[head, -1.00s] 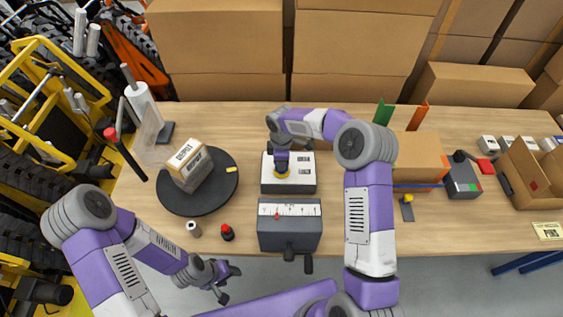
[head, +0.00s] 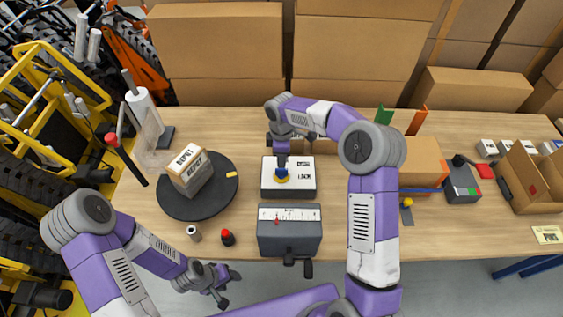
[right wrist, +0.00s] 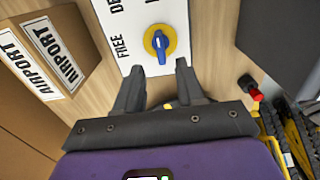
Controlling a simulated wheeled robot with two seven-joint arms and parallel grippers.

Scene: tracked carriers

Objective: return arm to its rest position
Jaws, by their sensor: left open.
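My right gripper (right wrist: 157,78) is open and empty, its two fingers apart in the right wrist view. A blue knob on a yellow disc (right wrist: 160,43) lies just ahead of the fingertips, clear of them. The knob sits on a white-topped box (head: 304,180) on the table; in the head view my right gripper hangs right above it, its fingers hard to make out. The wrist view shows the word FREE beside the knob. My left gripper (head: 217,284) is open and empty, low in front of the table's near edge.
A grey box with a scale and crank (head: 290,240) stands in front of the knob box. A dark turntable (head: 170,205) carries a labelled carton (head: 190,170) to the left. A red-topped button (head: 228,238) is nearby. Cartons (head: 425,160) and an open box (head: 515,190) stand right.

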